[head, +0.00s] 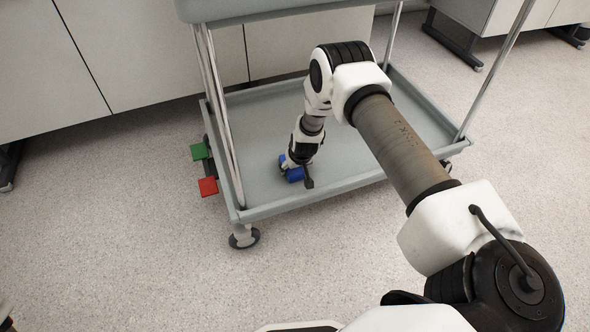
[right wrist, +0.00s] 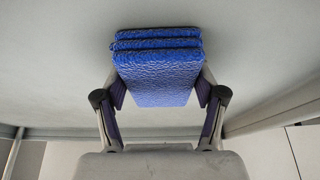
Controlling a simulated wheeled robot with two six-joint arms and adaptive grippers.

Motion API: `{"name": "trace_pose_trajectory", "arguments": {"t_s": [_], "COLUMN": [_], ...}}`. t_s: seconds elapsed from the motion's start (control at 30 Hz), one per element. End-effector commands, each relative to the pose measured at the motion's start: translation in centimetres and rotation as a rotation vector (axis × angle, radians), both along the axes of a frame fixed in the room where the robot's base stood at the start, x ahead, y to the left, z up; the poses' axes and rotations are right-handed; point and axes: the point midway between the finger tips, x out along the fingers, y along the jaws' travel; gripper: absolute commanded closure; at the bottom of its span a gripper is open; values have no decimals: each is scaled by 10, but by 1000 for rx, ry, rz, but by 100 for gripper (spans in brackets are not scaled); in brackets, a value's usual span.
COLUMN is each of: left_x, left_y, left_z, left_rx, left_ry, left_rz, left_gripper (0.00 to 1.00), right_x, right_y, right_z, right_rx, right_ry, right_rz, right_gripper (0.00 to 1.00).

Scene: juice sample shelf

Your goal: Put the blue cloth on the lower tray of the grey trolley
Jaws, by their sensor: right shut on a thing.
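The blue cloth (right wrist: 158,75) is a folded, textured stack between the fingers of my right gripper (right wrist: 160,100) in the right wrist view. The gripper is shut on it from both sides. In the head view the cloth (head: 294,175) shows as a small blue patch below my right gripper (head: 298,165), over the near left part of the grey trolley's lower tray (head: 350,181). It is very low over the tray; I cannot tell whether it touches. My left gripper cannot be made out; only a small piece of something shows at the bottom left edge.
The trolley's upper tray (head: 260,8) is above, with metal posts (head: 226,130) at the corners. A green tab (head: 199,151) and a red tab (head: 208,186) stick out at the left. Cabinets (head: 150,50) stand behind. The rest of the lower tray looks empty.

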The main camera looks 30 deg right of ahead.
Motion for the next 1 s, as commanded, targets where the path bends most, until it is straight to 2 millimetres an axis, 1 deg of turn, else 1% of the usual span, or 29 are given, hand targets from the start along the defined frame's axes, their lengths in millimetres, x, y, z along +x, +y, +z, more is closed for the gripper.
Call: {"name": "trace_pose_trajectory", "arguments": {"t_s": [0.07,0.2,0.23,0.3,0.6,0.67,0.77,0.87,1.0], "left_x": [0,0,0,0,0,0,0,0,0], "left_y": [0,0,0,0,0,0,0,0,0], "left_z": [2,-2,-2,0,0,2,12,28,52], "left_rx": [0,0,0,0,0,0,0,0,0], "left_ry": [-1,-1,-1,0,-1,-1,-1,-1,-1], "left_rz": [0,0,0,0,0,0,0,0,0], "left_gripper": [60,60,60,60,60,60,60,60,60], "right_x": [0,0,0,0,0,0,-3,-10,-24], "right_y": [0,0,0,0,0,0,1,3,6], "right_z": [2,-3,-2,-1,-1,2,14,37,73], "right_rx": [0,0,0,0,0,0,0,1,1], "right_ry": [0,1,1,0,0,0,0,1,0], "right_rz": [0,0,0,0,0,0,0,0,-1], "right_gripper": [86,86,27,5,5,5,5,5,5]}}
